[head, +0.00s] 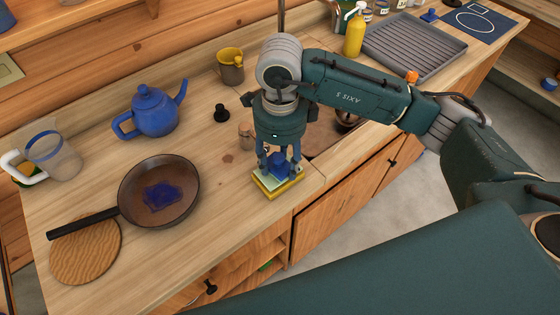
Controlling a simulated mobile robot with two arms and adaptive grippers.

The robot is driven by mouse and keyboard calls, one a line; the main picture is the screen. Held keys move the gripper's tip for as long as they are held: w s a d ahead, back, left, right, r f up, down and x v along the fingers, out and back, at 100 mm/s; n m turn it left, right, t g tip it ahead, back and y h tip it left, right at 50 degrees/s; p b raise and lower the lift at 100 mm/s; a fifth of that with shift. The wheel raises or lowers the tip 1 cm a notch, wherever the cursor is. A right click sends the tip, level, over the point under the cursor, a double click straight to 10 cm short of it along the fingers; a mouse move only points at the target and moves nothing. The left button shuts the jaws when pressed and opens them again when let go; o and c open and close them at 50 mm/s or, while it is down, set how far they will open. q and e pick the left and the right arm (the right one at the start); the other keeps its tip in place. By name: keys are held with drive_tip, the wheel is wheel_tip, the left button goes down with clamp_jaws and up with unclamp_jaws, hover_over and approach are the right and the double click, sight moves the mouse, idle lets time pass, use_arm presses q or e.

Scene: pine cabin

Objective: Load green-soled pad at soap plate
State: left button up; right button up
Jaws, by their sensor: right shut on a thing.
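My right gripper (279,162) points down at the counter's front edge, with its fingers shut on the blue knob of a pad (281,172). The pad is directly over a small yellow square plate (287,192), which looks like the soap plate. A pale green layer shows between the blue part and the yellow. I cannot tell whether the pad touches the plate, and its underside is hidden. My left gripper is not in view.
A pan (180,200) with a dark blue patch inside stands left, its handle over a wooden board (85,262). A yellow bottle (354,38) and grey drainer (415,45) are at back right.

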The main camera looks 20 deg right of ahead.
sight(283, 158)
drive_tip(key=shift+r+p, duration=1.2)
drive_tip(key=shift+r, duration=1.75)
drive_tip(key=shift+s+d+r+n, duration=0.1)
drive_tip(key=shift+d+n, duration=0.05)
drive_tip(key=shift+n, duration=0.4)
drive_tip(key=shift+s+d+r+n, duration=0.1)
drive_tip(key=shift+n, duration=0.45)
drive_tip(key=s+d+r+n, duration=0.1)
drive_tip(key=s+d+n, duration=0.1)
drive_tip(key=n, duration=0.9)
drive_tip(key=s+d+r+n, duration=0.2)
drive_tip(key=s+n, duration=0.3)
drive_tip(key=n, duration=0.6)
drive_tip(key=shift+s+d, duration=0.15)
drive_tip(key=shift+d, duration=0.25)
